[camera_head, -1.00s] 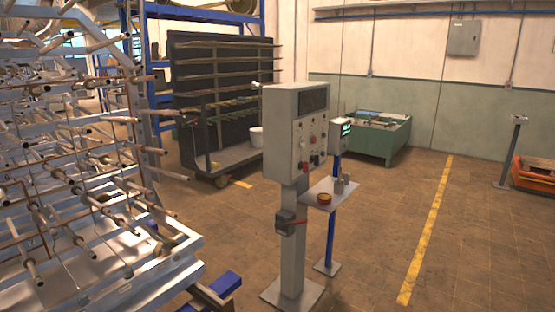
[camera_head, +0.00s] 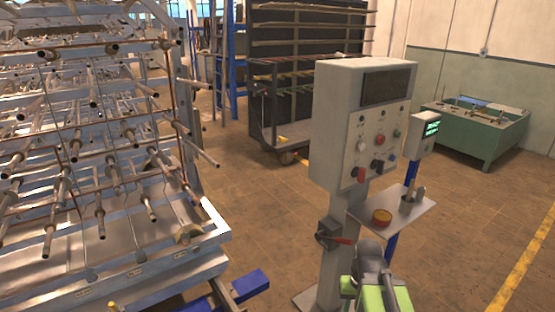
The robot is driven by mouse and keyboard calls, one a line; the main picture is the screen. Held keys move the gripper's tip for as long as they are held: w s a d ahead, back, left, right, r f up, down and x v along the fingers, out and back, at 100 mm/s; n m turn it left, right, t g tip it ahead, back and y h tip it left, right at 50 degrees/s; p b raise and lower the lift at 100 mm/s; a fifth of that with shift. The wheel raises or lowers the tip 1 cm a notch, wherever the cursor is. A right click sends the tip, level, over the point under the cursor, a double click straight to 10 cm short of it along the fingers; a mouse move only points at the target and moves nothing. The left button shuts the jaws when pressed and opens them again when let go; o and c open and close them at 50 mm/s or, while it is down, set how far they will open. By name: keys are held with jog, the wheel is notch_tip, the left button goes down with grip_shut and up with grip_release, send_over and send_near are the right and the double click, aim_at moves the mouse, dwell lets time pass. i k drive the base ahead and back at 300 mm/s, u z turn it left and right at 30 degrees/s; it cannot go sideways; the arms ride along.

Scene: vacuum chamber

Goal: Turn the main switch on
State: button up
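A grey control cabinet (camera_head: 335,125) stands on a grey post right of centre. A small dark switch box (camera_head: 329,233) with a red handle (camera_head: 345,240) is mounted on the post below the cabinet. The handle sticks out roughly sideways to the right. I cannot tell for certain which of these is the main switch. My gripper (camera_head: 371,262), grey and green, shows at the bottom, just below and right of the red handle. Its fingers cannot be made out.
A metal rack (camera_head: 150,275) with many rods fills the left. Floor between rack and post is open.

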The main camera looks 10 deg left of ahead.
aim_at(360, 172)
jog(key=u, duration=0.35)
jog(key=i, duration=0.7)
jog(key=u, duration=0.45)
jog(key=k, duration=0.75)
jog(key=u, duration=0.25)
jog(key=i, duration=0.7)
jog(key=z, duration=0.15)
